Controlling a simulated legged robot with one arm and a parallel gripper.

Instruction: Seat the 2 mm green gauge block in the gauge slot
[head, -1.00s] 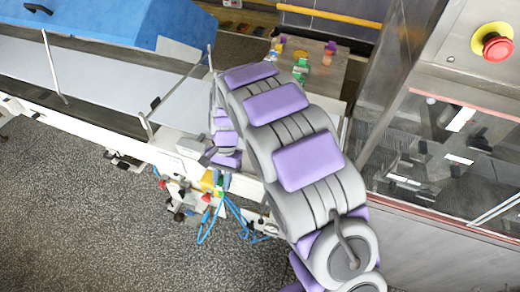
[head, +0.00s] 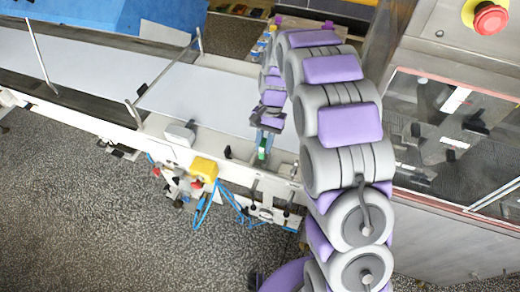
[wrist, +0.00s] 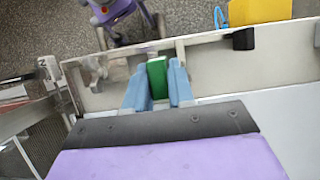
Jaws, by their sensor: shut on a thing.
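The green gauge block (wrist: 157,78) is held between the two blue fingers of my gripper (wrist: 158,88) in the wrist view. My gripper is shut on it. In the head view the green block (head: 263,148) shows small below my gripper (head: 265,140), over the near rail of the conveyor. In the wrist view the block's far end is close to the pale rail. I cannot make out the gauge slot for sure in either view.
A yellow box (head: 204,169) with blue hoses hangs on the machine's near side, left of my gripper. The pale belt (head: 205,95) runs left behind it. A cabinet with a red stop button (head: 489,19) stands at right.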

